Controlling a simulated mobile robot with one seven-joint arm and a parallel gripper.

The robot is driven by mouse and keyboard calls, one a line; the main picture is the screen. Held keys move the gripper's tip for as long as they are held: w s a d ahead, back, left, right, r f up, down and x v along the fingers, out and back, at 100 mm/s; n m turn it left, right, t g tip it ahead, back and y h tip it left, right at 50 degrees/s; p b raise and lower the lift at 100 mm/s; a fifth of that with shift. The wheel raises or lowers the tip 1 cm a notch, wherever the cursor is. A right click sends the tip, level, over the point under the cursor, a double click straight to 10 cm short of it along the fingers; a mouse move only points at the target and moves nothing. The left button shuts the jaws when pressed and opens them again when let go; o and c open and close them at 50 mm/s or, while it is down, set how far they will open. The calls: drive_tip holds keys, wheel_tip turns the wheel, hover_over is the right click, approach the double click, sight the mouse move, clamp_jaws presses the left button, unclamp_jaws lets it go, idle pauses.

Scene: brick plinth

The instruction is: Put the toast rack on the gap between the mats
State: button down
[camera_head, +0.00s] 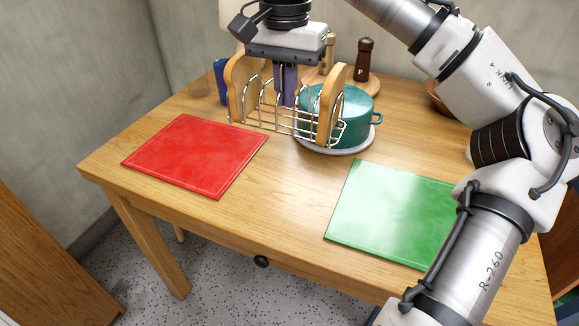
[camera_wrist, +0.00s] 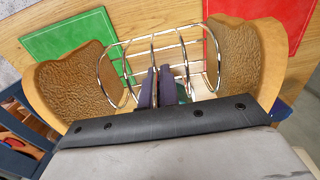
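The toast rack (camera_head: 326,108) has two wooden end panels joined by metal wire loops. In the wrist view the rack (camera_wrist: 73,88) spans most of the picture. My gripper (camera_head: 288,98) points down at its middle, and its dark fingers (camera_wrist: 162,88) are closed around a central wire loop. The rack looks upright; I cannot tell its height above the table. The red mat (camera_head: 195,155) lies at the left and the green mat (camera_head: 395,212) at the front right. The bare wood gap (camera_head: 290,185) between them is clear, nearer the front than the rack.
A teal pot (camera_head: 357,108) on a white plate (camera_head: 335,149) stands behind the rack's right end, partly hidden. A pepper mill (camera_head: 364,62) stands on a round board at the back. A blue thing (camera_head: 221,82) is behind the rack's left end. My arm covers the table's right side.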

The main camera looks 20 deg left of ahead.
sight(286, 120)
wheel_tip(286, 120, down, 15)
drive_tip(key=shift+f+b, duration=0.2)
drive_tip(key=shift+b, duration=0.85)
drive_tip(key=shift+f, duration=0.15)
drive_tip(key=c, duration=1.6)
unclamp_jaws()
drive_tip(key=shift+c, duration=0.2)
wheel_tip(286, 120, up, 12)
drive_tip(key=shift+r+p, duration=0.2)
drive_tip(key=shift+p, duration=0.8)
drive_tip(key=shift+f, duration=0.1)
